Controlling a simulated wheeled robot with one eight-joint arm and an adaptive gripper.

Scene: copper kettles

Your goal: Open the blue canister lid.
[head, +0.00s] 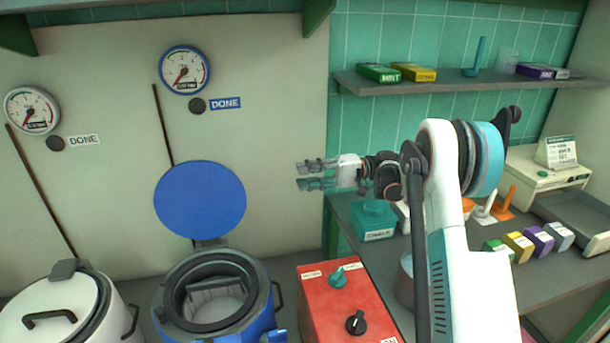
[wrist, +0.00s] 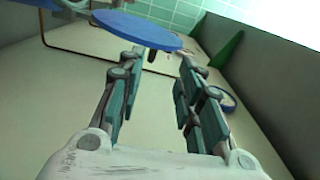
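The blue canister (head: 266,319) stands at the bottom of the head view with its mouth uncovered and a grey inner part showing. Its round blue lid (head: 200,200) stands raised, roughly upright, at the canister's back above the hinge. The lid also shows at the top of the wrist view (wrist: 135,30), beyond the fingers. My gripper (head: 302,176) is to the right of the lid and higher than the canister, apart from both. In the wrist view its fingers (wrist: 155,95) are spread with nothing between them.
A white canister (head: 50,312) with a shut lid stands at the left. A red control box (head: 350,305) with knobs is right of the blue canister. Gauges (head: 185,70) hang on the wall. A shelf (head: 450,85) and a counter (head: 500,270) with boxes are at the right.

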